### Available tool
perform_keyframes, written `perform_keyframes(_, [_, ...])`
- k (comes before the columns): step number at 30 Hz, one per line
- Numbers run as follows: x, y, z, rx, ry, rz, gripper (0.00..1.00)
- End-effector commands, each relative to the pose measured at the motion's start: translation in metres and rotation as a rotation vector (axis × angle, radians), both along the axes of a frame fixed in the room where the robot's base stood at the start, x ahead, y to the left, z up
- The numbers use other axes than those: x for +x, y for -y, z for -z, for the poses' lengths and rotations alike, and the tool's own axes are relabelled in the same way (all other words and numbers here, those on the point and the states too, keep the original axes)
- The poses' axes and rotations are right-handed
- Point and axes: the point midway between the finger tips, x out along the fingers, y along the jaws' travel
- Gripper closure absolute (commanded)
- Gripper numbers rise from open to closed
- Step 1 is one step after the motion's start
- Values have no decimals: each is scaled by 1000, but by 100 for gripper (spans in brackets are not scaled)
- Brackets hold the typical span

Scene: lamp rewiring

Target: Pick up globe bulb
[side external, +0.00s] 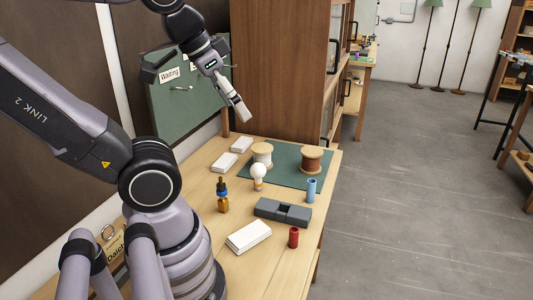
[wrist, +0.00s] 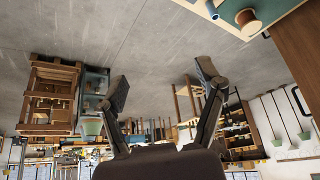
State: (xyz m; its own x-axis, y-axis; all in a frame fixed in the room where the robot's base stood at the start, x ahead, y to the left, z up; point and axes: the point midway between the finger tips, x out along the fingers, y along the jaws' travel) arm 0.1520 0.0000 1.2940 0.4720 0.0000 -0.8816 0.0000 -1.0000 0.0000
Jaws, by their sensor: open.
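The globe bulb (side external: 258,172) is white and round with a light brown base. It stands upright near the middle of the wooden table, at the near edge of the green mat, in the side view. My gripper (side external: 245,115) is above the back of the table, up and to the left of the bulb and well apart from it. In the wrist view my gripper (wrist: 160,82) has its two fingers spread wide with nothing between them. I cannot make out the bulb in the wrist view.
Two thread spools, one pale (side external: 262,153) and one brown (side external: 311,159), stand behind the bulb. An amber dropper bottle (side external: 222,197), a grey case (side external: 282,212), a blue cylinder (side external: 311,190), a red cylinder (side external: 293,237) and white boxes (side external: 248,236) surround it. A wooden cabinet (side external: 275,70) stands behind.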

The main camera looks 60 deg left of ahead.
Motion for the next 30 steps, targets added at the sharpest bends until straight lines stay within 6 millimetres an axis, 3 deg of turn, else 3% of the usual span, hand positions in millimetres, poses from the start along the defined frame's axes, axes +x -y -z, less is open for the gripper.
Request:
perform_keyframes(4, [4, -8, 5, 42, -58, 2, 30])
perform_keyframes(8, [14, -34, 22, 177, -246, 20, 30])
perform_keyframes(20, [64, -166, 77, 764, -1075, 260, 30])
perform_keyframes(26, [104, -223, 120, 1033, -1417, 497, 30])
perform_keyframes(30, [133, -253, 169, 1214, -1594, 714, 30])
